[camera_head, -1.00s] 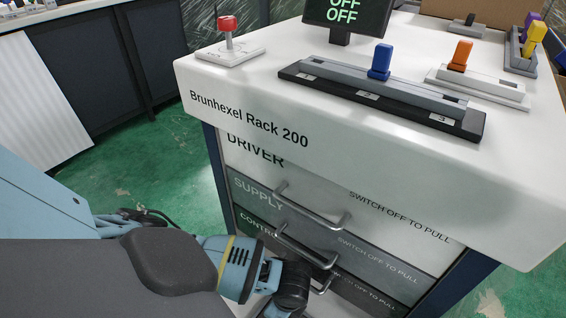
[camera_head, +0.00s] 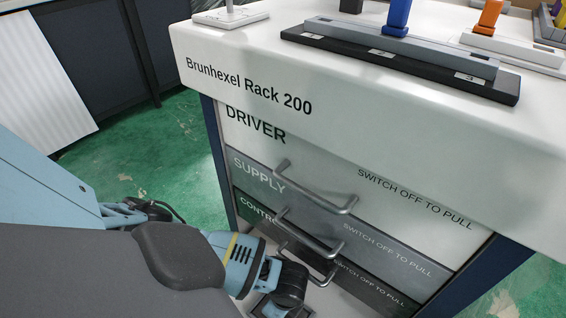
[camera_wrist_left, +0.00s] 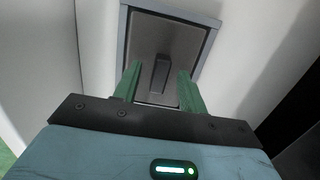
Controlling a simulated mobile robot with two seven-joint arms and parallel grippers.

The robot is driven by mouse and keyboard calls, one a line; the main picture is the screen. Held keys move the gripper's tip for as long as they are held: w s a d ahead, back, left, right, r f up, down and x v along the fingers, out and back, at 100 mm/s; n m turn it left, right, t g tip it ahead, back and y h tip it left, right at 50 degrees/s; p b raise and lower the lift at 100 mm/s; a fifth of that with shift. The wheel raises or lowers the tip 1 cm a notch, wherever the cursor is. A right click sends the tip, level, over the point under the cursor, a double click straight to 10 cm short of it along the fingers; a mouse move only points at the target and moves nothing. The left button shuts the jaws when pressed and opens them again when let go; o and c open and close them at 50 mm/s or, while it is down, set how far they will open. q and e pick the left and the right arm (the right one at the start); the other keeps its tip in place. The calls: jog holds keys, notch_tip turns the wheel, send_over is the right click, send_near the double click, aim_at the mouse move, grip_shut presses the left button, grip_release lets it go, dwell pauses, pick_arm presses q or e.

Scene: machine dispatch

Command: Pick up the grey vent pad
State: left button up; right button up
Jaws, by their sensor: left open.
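The grey vent pad (camera_wrist_left: 190,42) is a dark grey square plate in a lighter grey frame, at the top middle of the left wrist view. A short upright grip bar (camera_wrist_left: 160,84) stands out from its middle. My left gripper (camera_wrist_left: 159,70) is open, with one green finger on each side of the bar and a visible gap to both. I cannot tell how deep the fingers reach. My right gripper is not in view.
The Brunhexel Rack 200 (camera_head: 350,120) has drawers labelled DRIVER, SUPPLY and CONTROL with bar handles (camera_head: 315,195) near my left wrist. On its top are a slide switch with a blue knob (camera_head: 397,14) and an orange knob (camera_head: 489,16). Green floor (camera_head: 140,160) lies open to the left.

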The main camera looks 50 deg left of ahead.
pick_arm(q)
jog(key=shift+r, duration=0.1)
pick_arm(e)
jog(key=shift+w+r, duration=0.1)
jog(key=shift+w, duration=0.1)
pick_arm(q)
jog(key=c, duration=0.7)
grip_shut()
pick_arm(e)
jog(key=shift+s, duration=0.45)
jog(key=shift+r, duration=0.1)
